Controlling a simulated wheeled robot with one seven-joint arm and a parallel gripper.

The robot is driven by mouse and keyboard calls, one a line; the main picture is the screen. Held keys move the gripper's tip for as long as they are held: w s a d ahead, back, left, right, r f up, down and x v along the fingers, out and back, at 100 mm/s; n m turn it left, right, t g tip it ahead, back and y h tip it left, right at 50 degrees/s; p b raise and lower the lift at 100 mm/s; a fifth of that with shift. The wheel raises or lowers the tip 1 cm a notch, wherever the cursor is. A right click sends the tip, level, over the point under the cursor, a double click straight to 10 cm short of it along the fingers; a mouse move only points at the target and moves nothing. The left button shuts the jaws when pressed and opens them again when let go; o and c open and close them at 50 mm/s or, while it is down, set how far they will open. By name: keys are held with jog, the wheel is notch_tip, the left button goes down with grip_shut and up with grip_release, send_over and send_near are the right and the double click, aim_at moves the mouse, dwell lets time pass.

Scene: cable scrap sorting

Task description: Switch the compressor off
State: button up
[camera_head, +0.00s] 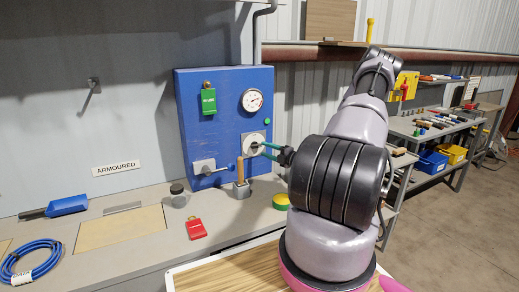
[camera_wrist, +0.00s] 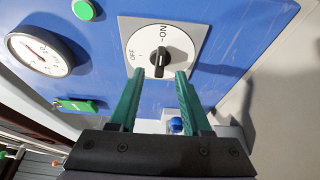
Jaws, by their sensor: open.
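The compressor switch is a black rotary knob (camera_wrist: 159,64) on a pale square plate (camera_wrist: 187,35), marked OFF at the left and ON at the top in the wrist view. The knob's long axis runs nearly upright there, in line with the ON mark. In the head view the plate (camera_head: 249,136) is on the blue panel (camera_head: 225,133), below the gauge. My gripper (camera_wrist: 160,73) is open, its green fingers pointing at the plate, one on each side of the knob's lower end in the picture. Whether they touch it, I cannot tell. My gripper (camera_head: 265,150) partly covers the switch in the head view.
The panel carries a gauge (camera_head: 252,100), a green tag (camera_head: 208,101) and a blue-handled valve (camera_head: 204,168). On the bench below stand a wooden-handled tool (camera_head: 240,172) in a holder and a dark-lidded jar (camera_head: 177,194). A red tag (camera_head: 196,229) lies in front.

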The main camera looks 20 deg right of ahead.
aim_at(256, 146)
jog(key=shift+x, duration=2.05)
grip_shut()
